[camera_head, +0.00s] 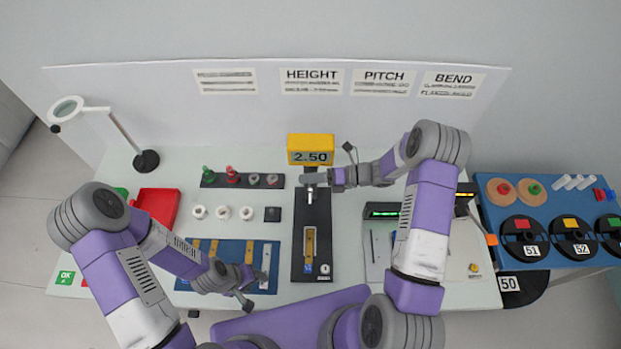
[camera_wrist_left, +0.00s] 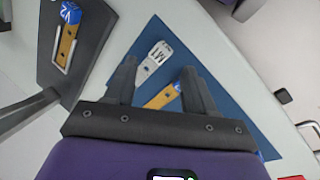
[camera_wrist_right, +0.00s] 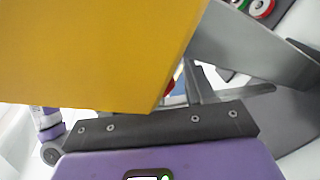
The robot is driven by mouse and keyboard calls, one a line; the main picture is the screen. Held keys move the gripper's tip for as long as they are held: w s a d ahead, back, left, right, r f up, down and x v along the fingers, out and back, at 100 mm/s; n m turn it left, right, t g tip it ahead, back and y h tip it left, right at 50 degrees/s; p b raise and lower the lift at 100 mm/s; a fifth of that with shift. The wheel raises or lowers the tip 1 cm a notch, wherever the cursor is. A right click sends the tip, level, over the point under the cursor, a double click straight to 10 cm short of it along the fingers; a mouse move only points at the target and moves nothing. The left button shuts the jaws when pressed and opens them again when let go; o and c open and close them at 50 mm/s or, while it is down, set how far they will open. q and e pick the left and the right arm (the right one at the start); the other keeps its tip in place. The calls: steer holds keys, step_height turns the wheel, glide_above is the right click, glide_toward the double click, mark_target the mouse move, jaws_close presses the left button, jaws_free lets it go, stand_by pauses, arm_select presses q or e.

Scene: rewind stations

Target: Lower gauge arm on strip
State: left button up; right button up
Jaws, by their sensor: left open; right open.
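The gauge (camera_head: 312,262) is a black base with a yellow display box (camera_head: 310,142) at its far end reading 2.50. A yellow-brown strip (camera_head: 309,243) lies in its slot; its blue end marked V2 (camera_wrist_left: 70,12) shows in the left wrist view. A grey gauge arm (camera_head: 314,179) crosses in front of the display, above a short silver plunger (camera_head: 310,194). My right gripper (camera_head: 338,178) is open beside the grey arm's right end; whether they touch is unclear. My left gripper (camera_head: 246,287) is open and empty above the blue mat's near right corner.
The blue mat (camera_head: 232,262) holds several strips, one with a white end marked M1 (camera_wrist_left: 155,58). White rings (camera_head: 223,213) and a peg rack (camera_head: 243,181) stand left of the gauge. A lit green device (camera_head: 383,210) stands to its right. A magnifier lamp (camera_head: 145,160) stands far left.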

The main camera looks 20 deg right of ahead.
steer(key=shift+w+a, duration=0.1)
steer(key=shift+c, duration=0.2)
jaws_close()
arm_select(q)
steer(key=shift+f, duration=0.1)
arm_select(e)
steer(key=shift+f, duration=0.1)
